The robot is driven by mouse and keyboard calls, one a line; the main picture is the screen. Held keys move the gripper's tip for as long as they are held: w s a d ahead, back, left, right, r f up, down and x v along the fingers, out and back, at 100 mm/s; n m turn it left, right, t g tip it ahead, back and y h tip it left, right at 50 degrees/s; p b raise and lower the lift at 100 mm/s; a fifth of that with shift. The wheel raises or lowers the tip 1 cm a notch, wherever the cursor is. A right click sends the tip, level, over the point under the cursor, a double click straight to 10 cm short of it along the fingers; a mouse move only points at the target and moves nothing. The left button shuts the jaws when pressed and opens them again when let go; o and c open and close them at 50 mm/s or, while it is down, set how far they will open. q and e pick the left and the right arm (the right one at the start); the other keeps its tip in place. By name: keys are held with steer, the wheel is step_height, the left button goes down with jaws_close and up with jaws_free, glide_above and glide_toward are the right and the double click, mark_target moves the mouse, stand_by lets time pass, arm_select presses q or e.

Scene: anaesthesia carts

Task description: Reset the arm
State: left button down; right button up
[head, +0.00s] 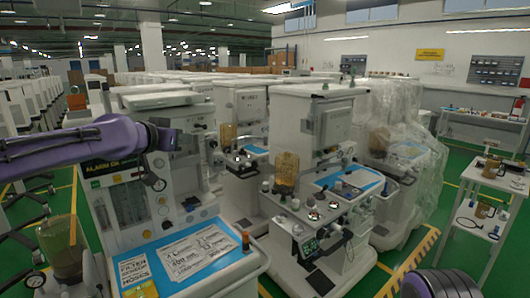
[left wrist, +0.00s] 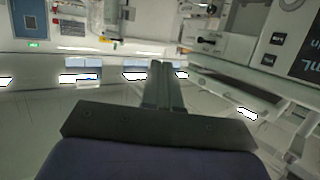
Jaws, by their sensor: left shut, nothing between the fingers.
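My left arm comes in from the left in the head view, purple and raised. Its left gripper (head: 166,138) is in front of the nearest anaesthesia cart (head: 125,205), at the height of its upper panel. I cannot tell whether it touches the cart. In the left wrist view the two dark fingers of the left gripper (left wrist: 166,68) lie together, shut and empty. A dark rounded part of my right arm shows at the lower right of the head view. My right gripper is not in view.
A white work surface with a blue mat (head: 170,262) and printed sheets is close in front. More carts (head: 330,205) stand to the right, one under clear plastic wrap (head: 405,110). A small white trolley (head: 480,215) stands at the far right. Green floor with yellow lines shows between them.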

arm_select(q)
steer(key=s+a+f+n+y+b, duration=0.1)
steer(key=s+f+n+y, duration=0.2)
steer(key=f, duration=1)
steer(key=s+f+n+g+b, duration=0.1)
steer(key=s+f+n, duration=0.25)
steer(key=f, duration=0.95)
steer(key=s+a+f+n+y+b, duration=0.1)
steer(key=s+f+n+y, duration=0.3)
steer(key=f, duration=0.9)
steer(key=s+a+f+n+g+b, duration=0.2)
steer(key=s+a+f+g+b, duration=0.15)
steer(key=s+f, duration=1.25)
steer(key=s+a+f+g, duration=0.1)
steer(key=s+f+g, duration=0.1)
steer(key=s+f, duration=0.2)
steer(key=s+a+f+m+g+y+b, duration=0.1)
steer(key=s+f, duration=0.4)
steer(key=s, duration=0.5)
steer(key=s+a+f+g+b, duration=0.1)
steer(key=s+f+g, duration=0.2)
steer(key=s, duration=0.5)
steer(key=shift+a+f+m, duration=0.2)
steer(key=shift+f+m, duration=0.15)
steer(key=shift+f, duration=0.3)
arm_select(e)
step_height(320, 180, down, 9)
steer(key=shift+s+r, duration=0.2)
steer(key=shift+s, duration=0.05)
